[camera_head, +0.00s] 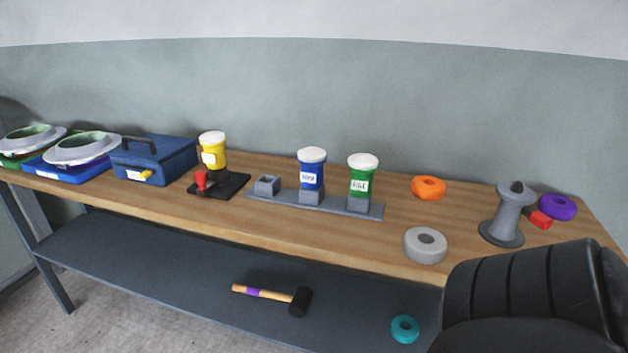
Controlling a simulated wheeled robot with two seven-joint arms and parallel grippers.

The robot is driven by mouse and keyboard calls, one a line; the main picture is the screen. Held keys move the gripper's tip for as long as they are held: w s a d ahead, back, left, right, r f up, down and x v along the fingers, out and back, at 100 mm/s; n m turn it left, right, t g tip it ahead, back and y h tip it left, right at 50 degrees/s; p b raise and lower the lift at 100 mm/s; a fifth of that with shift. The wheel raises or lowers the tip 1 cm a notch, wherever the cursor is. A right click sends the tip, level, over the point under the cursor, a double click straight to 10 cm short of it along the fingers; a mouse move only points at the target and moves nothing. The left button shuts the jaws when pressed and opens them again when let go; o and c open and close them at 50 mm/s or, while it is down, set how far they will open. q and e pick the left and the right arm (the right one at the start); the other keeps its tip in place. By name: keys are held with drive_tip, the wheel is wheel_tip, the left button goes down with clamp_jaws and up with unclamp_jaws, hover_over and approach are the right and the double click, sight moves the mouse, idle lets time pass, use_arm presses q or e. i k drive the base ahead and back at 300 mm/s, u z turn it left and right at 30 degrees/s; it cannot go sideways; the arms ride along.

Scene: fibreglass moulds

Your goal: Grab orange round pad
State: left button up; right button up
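The orange round pad (429,187) lies on the wooden table toward its right, near the back edge. It is ring-shaped with a small dark hole in the middle. Nothing covers it. A black, ribbed part, which looks like my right arm, fills the lower right corner, in front of the table and apart from the pad. Neither of my grippers is in view.
A grey ring (425,245) lies in front of the pad. A grey spool-like stand (504,215), a red block (540,219) and a purple ring (557,207) are to its right. A green jar (361,178) stands left. A mallet (275,297) and teal ring (405,329) lie on the lower shelf.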

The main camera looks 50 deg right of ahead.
sight(425, 187)
drive_tip(key=u, duration=0.25)
drive_tip(key=k, duration=1.05)
drive_tip(key=z, duration=1.25)
drive_tip(key=i, duration=0.3)
drive_tip(key=z, duration=0.05)
